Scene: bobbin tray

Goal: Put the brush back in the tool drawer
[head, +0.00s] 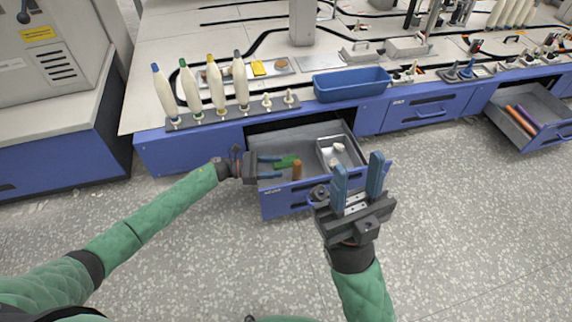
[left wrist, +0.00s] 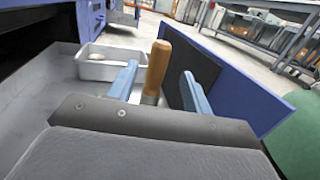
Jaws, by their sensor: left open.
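The open tool drawer (head: 282,207) stands out below the bench, with a blue front and grey inside. A brown wooden handle with a pale lower end, which looks like the brush (head: 297,170), stands roughly upright in it. My left gripper (head: 270,167) is open over the drawer, its blue fingers pointing right. In the left wrist view the brush handle (left wrist: 157,68) shows between and just beyond the spread fingers, with no clear contact; its bottom is hidden. My right gripper (head: 358,168) is open and empty, in front of the drawer's right side.
A green item (head: 287,161) lies in the drawer near the brush. A grey tray (head: 322,153) with pale items sits at the drawer's right. A bobbin rack (head: 205,117) and a blue bin (head: 350,84) stand on the bench above. Another open drawer (head: 533,118) is far right.

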